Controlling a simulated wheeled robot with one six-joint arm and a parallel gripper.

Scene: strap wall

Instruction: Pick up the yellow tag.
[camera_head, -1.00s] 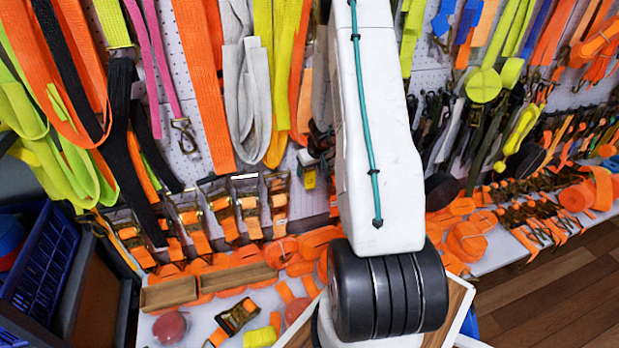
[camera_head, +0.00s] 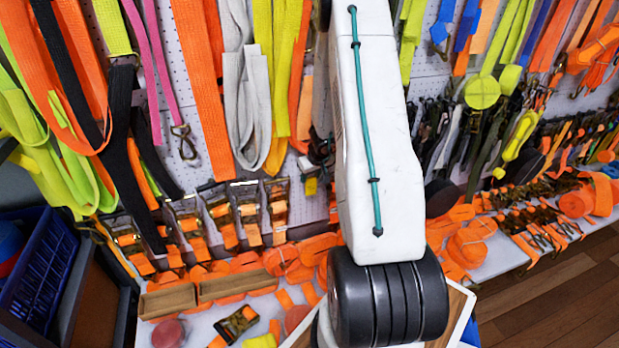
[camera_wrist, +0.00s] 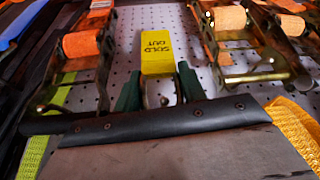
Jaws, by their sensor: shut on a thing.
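The yellow tag (camera_wrist: 157,50) shows in the wrist view, with "SOLD OUT" in dark letters on its face. My gripper (camera_wrist: 159,72) has its two green fingers at the tag's lower end, one on each side, and is shut on it. The lower end is partly hidden between the fingers. In the head view a small yellow piece (camera_head: 310,186), which looks like the tag, shows low on the wall, left of my white arm. My fingers cannot be made out clearly there.
Ratchet buckles with orange webbing (camera_wrist: 81,44) stand close on the left of the tag, and another ratchet (camera_wrist: 230,18) on the right. A dark bar (camera_wrist: 165,122) crosses in front. Hanging straps (camera_head: 246,95) crowd the pegboard. A blue crate (camera_head: 40,270) is at lower left.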

